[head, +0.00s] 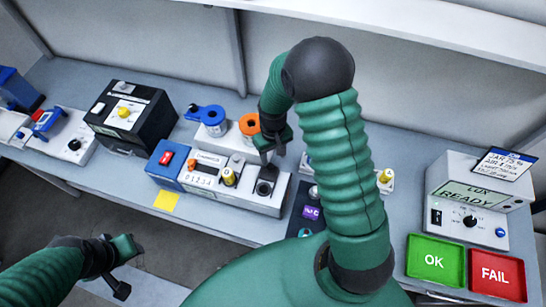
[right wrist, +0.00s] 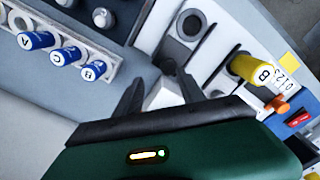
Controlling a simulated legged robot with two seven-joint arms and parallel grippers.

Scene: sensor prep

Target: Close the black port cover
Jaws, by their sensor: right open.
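The port device (head: 222,184) is a grey and white box with a blue left end, lying across the middle of the bench. A round black port (head: 265,188) is at its right end; its ring also shows in the right wrist view (right wrist: 191,24). I cannot clearly make out the port's cover as a separate part. My right gripper (head: 269,157) is open just behind the port, pointing down. In the right wrist view its dark fingers (right wrist: 160,88) stand apart with a pale block between them, not visibly gripped. My left gripper (head: 122,272) is off the bench's front edge, its jaws unclear.
A black case (head: 130,115) is at left. A lux meter (head: 467,200), green OK tray (head: 434,258) and red FAIL tray (head: 497,275) are at right.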

